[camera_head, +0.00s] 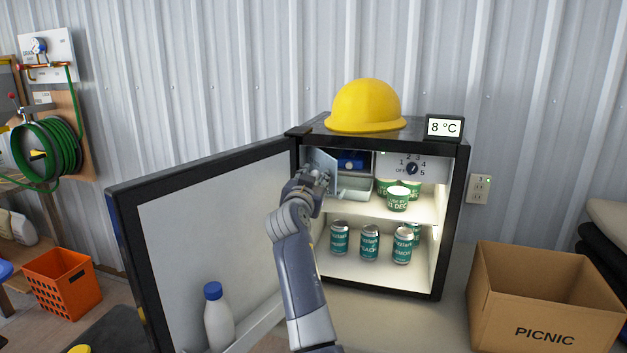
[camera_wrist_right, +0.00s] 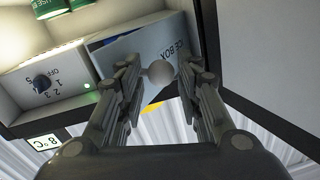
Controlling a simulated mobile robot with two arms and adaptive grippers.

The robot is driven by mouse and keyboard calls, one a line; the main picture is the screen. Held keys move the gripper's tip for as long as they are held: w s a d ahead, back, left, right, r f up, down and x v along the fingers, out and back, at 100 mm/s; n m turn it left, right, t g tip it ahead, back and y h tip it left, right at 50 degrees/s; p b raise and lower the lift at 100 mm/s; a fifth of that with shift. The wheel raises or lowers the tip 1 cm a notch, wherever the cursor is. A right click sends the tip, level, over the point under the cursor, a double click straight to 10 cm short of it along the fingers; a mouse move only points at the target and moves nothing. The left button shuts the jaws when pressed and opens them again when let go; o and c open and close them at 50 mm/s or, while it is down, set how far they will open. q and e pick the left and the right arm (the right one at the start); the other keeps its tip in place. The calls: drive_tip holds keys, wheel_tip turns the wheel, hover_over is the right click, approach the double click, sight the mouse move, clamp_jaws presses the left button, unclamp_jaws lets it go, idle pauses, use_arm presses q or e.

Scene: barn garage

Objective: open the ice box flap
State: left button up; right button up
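The ice box flap (camera_head: 321,157) is a pale panel at the upper left inside the open fridge. It stands swung out to the left, and a blue item (camera_head: 352,160) shows in the compartment behind it. In the right wrist view the flap (camera_wrist_right: 143,42) carries "ICE BOX" lettering and a round grey knob (camera_wrist_right: 161,72). My right gripper (camera_head: 320,175) is at the flap; in the wrist view its fingers (camera_wrist_right: 160,80) are apart on either side of the knob, with visible gaps. The knob is hidden in the head view. My left gripper is not in view.
The fridge door (camera_head: 215,235) stands open to the left of my right arm, with a bottle (camera_head: 218,318) on its shelf. Tubs (camera_head: 397,200) and cans (camera_head: 370,243) stand on the fridge shelves. A yellow helmet (camera_head: 366,106) is on top. A cardboard box (camera_head: 545,310) is at right.

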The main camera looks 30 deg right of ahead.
wheel_tip(320, 180, up, 10)
idle(0.5)
